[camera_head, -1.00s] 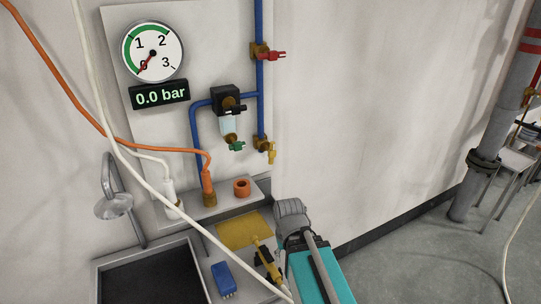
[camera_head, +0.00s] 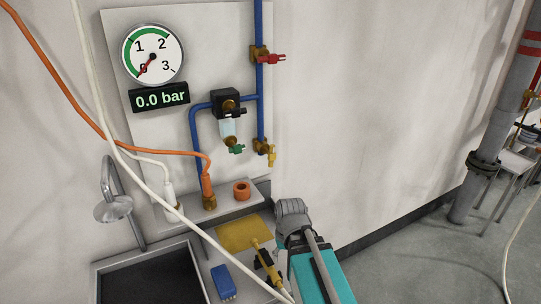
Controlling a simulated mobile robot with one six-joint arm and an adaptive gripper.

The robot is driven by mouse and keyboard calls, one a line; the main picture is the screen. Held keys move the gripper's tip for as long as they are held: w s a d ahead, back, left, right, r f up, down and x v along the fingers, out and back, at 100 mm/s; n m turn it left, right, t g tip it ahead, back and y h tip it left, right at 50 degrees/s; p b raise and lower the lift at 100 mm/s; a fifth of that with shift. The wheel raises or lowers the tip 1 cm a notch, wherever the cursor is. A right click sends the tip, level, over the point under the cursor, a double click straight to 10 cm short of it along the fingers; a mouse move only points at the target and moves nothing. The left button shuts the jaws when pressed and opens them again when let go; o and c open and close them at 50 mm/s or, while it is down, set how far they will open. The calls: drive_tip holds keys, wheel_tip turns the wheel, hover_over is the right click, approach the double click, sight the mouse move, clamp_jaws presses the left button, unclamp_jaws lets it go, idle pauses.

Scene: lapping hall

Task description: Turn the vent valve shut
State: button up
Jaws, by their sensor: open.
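The pipework is on a pale wall panel. A blue pipe (camera_head: 260,105) carries a red-handled valve (camera_head: 270,58) near the top, its lever pointing right. At the lower end of this pipe is a brass valve with a yellow handle (camera_head: 271,155) hanging down. A green handle (camera_head: 236,149) sits under the clear bowl of a black filter unit (camera_head: 227,103). No label shows which is the vent valve. My gripper is not recognisable in view.
The dial gauge (camera_head: 152,53) points near 0 and the display (camera_head: 160,97) reads 0.0 bar. Orange (camera_head: 140,147) and white (camera_head: 129,159) hoses hang across the left. A sink (camera_head: 105,270), blue brush (camera_head: 222,281) and yellow pad (camera_head: 245,235) lie below. The wall right of the panel is bare.

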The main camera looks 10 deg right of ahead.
drive_tip(key=w+r+n+y, duration=0.2)
drive_tip(key=w+n+y, duration=0.15)
drive_tip(key=w, duration=0.25)
drive_tip(key=n+t+y+p, duration=0.2)
drive_tip(key=n+t+y, duration=0.4)
drive_tip(key=n+y, duration=0.55)
approach(272, 153)
drive_tip(key=shift+m+y, duration=0.7)
drive_tip(key=shift+m, duration=0.2)
drive_tip(key=d, duration=0.2)
drive_tip(key=d+f, duration=0.1)
drive_tip(key=d, duration=0.1)
drive_tip(key=shift+f, duration=0.15)
drive_tip(key=shift+a, duration=0.15)
drive_tip(key=x, duration=1.3)
drive_tip(key=shift+w+a+f, duration=0.1)
drive_tip(key=shift+a+f, duration=0.05)
drive_tip(key=shift+a, duration=0.2)
clamp_jaws()
